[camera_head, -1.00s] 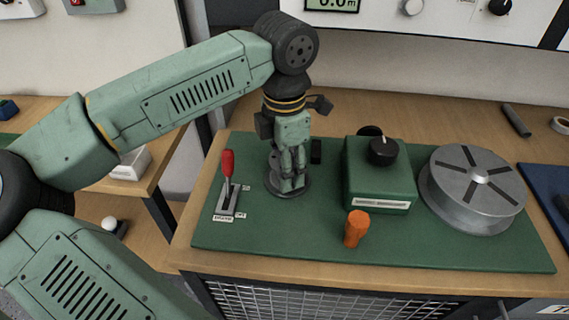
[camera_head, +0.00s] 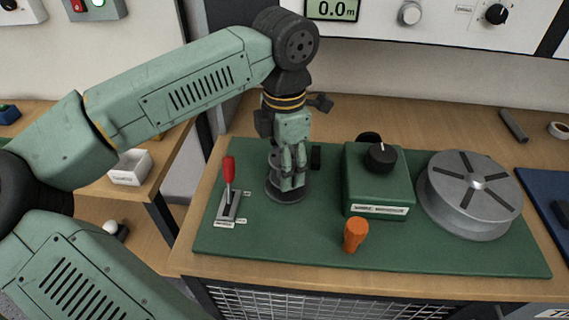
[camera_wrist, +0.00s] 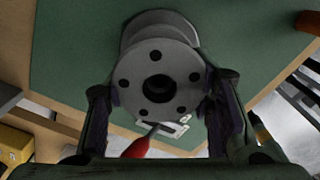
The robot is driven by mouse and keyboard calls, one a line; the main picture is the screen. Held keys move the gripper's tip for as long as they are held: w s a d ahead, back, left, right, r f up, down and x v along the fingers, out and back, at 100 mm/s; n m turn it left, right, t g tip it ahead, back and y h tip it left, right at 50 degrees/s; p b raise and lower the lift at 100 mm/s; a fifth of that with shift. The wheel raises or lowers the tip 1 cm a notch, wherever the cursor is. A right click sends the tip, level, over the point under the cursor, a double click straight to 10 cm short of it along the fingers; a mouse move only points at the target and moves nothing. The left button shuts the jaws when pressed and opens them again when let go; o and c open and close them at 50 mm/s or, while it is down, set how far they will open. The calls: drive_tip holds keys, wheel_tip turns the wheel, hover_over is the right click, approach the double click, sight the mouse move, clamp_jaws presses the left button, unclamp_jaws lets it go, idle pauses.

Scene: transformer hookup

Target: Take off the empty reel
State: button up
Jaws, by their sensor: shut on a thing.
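The grey empty reel (camera_head: 284,193) stands upright on the green mat, left of the green box. In the wrist view its round end flange (camera_wrist: 158,60), with a dark centre bore and several small holes, faces the camera between my fingers. My gripper (camera_head: 293,180) points down and is shut on the reel, one finger on each side. The reel's lower flange looks at or close to mat level; I cannot tell whether there is a gap. Whatever is under the reel is hidden.
A red-handled lever (camera_head: 229,172) stands close left of the reel. A green box (camera_head: 378,185) with a black knob and a large slotted grey drum (camera_head: 470,205) are to the right. An orange peg-like piece (camera_head: 355,233) stands in front.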

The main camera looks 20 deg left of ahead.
drive_tip(key=shift+r+p, duration=1.65)
drive_tip(key=shift+r, duration=1.3)
wheel_tip(320, 180, up, 5)
drive_tip(key=shift+p, duration=1.15)
